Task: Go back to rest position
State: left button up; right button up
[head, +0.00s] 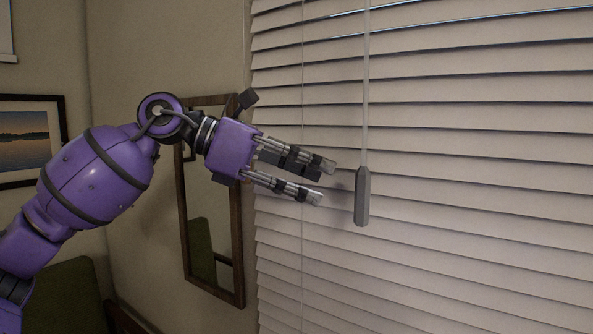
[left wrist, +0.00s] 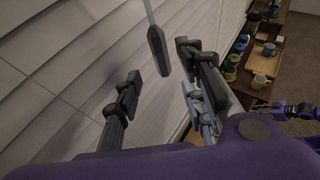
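My left gripper (head: 322,182) is open and empty in the head view, its two fingers spread and pointing right. A grey weighted handle (head: 362,197) hangs upright on a thin cord (head: 366,80) in front of the blind, just right of the fingertips and apart from them. In the left wrist view the handle (left wrist: 157,50) shows beyond the open fingers, in line with the gap between them. A purple arm with grey finger-like parts, likely my right gripper (left wrist: 264,107), is small at the right edge there; its opening is unclear.
White slatted blinds (head: 480,170) fill the right of the head view, close to the gripper. A framed mirror (head: 236,230) hangs behind my left arm. A picture (head: 25,140) and a green chair (head: 60,295) are at left. The left wrist view shows shelves with cups (left wrist: 260,82).

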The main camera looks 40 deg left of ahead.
pick_arm(q)
jog(key=shift+v, duration=0.95)
